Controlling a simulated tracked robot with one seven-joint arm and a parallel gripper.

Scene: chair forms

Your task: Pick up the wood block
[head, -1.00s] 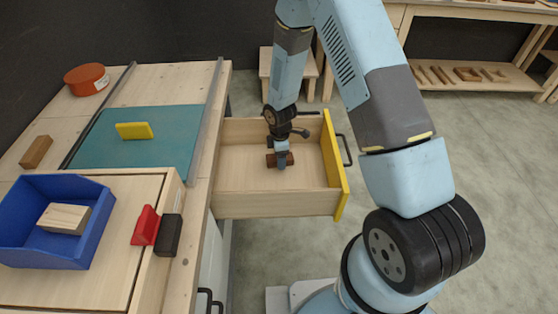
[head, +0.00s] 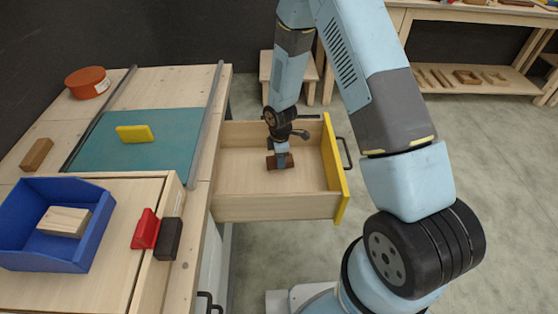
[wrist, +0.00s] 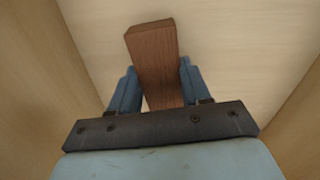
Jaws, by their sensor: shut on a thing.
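In the head view my gripper (head: 281,159) reaches down into the open drawer (head: 245,180) and is shut on a dark brown wood block (head: 271,162). In the wrist view the block (wrist: 152,50) is a long reddish-brown bar between the two blue fingers of my gripper (wrist: 155,90), with its far end sticking out past them. The block is close to the drawer floor; I cannot tell whether it touches it. A lighter wood block (head: 65,221) lies in a blue bin (head: 92,232), and a brown block (head: 37,153) lies on the bench at the left.
The drawer has light wood walls and a yellow front (head: 334,165) around my gripper. On the bench are a teal panel (head: 160,150) with a yellow block (head: 134,133), a red round box (head: 87,81), a red piece (head: 145,229) and a black piece (head: 169,239).

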